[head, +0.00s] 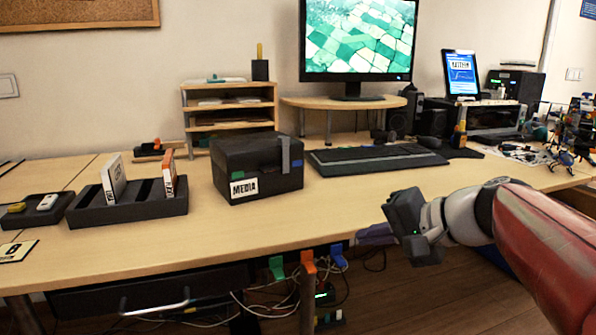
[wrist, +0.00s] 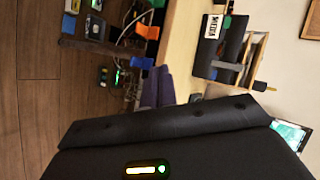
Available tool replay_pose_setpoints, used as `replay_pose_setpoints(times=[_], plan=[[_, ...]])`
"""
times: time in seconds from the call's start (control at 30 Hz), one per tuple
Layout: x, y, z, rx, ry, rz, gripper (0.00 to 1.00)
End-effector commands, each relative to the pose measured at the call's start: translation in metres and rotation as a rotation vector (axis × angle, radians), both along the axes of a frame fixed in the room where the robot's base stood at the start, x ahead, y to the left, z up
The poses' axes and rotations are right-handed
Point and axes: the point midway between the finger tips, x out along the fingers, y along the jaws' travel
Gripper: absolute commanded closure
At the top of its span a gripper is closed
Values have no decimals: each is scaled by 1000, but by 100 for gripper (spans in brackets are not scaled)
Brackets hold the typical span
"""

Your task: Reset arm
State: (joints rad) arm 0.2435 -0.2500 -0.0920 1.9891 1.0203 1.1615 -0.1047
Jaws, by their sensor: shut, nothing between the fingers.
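My arm reaches in from the right edge of the head view. My gripper (head: 404,214) is a dark block at its end, in front of the desk's front edge and apart from everything on the desk. It is shut and holds nothing. In the wrist view a dark part of my own gripper or wrist fills the bottom, with a small green-lit strip. That view is turned sideways, with the floor at the left and the desk in the middle.
The desk (head: 330,208) carries a black MEDIA box (head: 257,165), a keyboard (head: 376,158), a monitor (head: 359,40) and a dark divided tray (head: 128,204). Coloured clips, including an orange one (head: 308,262), hang at the front edge above loose cables (head: 275,298). The desktop's front middle is clear.

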Motion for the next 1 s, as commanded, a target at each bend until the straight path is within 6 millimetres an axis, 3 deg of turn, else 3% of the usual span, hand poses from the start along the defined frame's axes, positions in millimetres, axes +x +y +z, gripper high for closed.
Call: replay_pose_setpoints(times=[0.1, 0.2, 0.3, 0.4, 0.6, 1.0], plan=[[-51, 14, -30, -221, 44, 62, 100], [-97, 11, -62, -464, 60, 123, 100], [-133, -1, -88, -687, 46, 178, 100], [-154, -15, -104, -858, 22, 219, 100], [-170, -29, -117, -1017, -14, 255, 100], [-170, -29, -117, -1020, -14, 256, 100]])
